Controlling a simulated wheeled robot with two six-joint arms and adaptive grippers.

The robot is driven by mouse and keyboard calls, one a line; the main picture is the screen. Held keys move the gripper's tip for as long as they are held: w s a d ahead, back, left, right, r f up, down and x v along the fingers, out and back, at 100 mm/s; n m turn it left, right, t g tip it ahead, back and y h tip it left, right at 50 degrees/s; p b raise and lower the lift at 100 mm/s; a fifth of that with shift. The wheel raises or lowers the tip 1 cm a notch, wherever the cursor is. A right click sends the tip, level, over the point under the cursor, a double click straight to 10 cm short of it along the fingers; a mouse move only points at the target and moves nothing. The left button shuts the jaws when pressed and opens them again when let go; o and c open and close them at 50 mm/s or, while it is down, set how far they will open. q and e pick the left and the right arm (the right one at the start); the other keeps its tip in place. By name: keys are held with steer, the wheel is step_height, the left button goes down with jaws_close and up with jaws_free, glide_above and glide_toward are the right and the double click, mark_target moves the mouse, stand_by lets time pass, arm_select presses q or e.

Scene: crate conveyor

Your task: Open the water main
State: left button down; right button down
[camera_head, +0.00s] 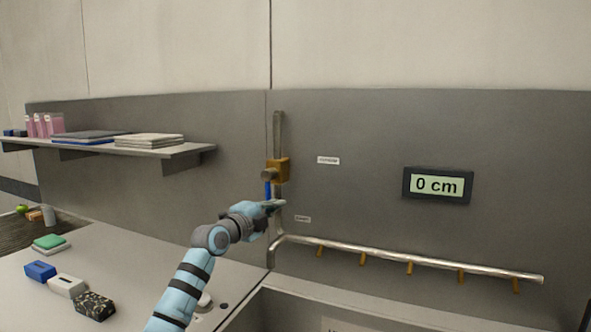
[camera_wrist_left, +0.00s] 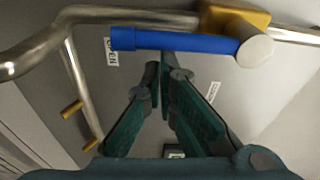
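The water main valve has a brass body (camera_head: 279,170) on the vertical metal pipe, also in the wrist view (camera_wrist_left: 232,20). Its blue lever (camera_head: 267,189) hangs down along the pipe; in the wrist view the lever (camera_wrist_left: 185,42) lies across the top, its free end near a label (camera_wrist_left: 111,51) reading OPEN. My left gripper (camera_head: 276,204) is by the lever's lower end. In the wrist view its fingertips (camera_wrist_left: 165,75) are close together with nothing seen between them, just short of the lever. Whether they touch it is unclear. My right gripper is out of view.
A display (camera_head: 437,185) on the wall panel reads 0 cm. A horizontal pipe (camera_head: 420,261) with several brass nozzles runs right. A shelf (camera_head: 182,151) with stacked items is at left. Blue (camera_head: 40,270), white (camera_head: 67,286) and speckled (camera_head: 94,306) blocks lie on the counter.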

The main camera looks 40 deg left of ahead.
arm_select(q)
steer(key=shift+w, duration=0.1)
steer(key=s+d, duration=0.4)
steer(key=s, duration=0.4)
steer(key=shift+s+d, duration=0.2)
steer(key=shift+d, duration=0.1)
steer(key=shift+a, duration=0.1)
stand_by(0.4)
